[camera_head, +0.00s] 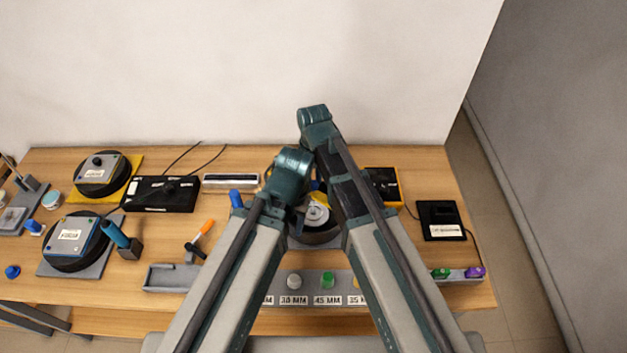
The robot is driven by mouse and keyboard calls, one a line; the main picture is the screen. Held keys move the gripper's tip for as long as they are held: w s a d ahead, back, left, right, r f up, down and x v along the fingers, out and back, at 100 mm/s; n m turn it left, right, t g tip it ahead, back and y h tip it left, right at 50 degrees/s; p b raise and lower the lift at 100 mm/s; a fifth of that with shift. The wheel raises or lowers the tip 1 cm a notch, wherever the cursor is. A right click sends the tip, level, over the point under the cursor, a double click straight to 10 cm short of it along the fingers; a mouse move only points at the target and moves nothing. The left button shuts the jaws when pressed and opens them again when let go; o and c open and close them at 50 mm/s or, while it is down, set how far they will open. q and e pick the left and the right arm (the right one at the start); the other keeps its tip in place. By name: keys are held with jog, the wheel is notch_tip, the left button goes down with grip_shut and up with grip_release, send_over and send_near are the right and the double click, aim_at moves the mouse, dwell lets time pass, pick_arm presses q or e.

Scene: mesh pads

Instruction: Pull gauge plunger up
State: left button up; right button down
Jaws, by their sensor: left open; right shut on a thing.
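A round dark unit (316,238) with a pale metal dial (317,215) on top stands in the middle of the table. Yellow and blue parts show just behind the dial. Which part is the gauge plunger cannot be told, as my two arms cover much of this spot. My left gripper (299,214) is open beside the dial; only a little of it shows between the arms. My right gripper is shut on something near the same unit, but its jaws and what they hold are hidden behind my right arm.
Two round black units (99,174) (74,243) on pads stand at the left, near a black box (161,194). A screwdriver (201,235) lies left of my arms. A labelled rack (310,284) crosses the front. A black box (440,220) stands right. Bare wood shows at right.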

notch_tip(320, 180, up, 6)
jog(key=p, duration=0.6)
jog(key=shift+r, duration=0.1)
jog(key=shift+w, duration=0.1)
jog(key=c, duration=0.5)
grip_release()
notch_tip(320, 180, up, 12)
jog(key=p, duration=1.1)
jog(key=shift+p, duration=0.3)
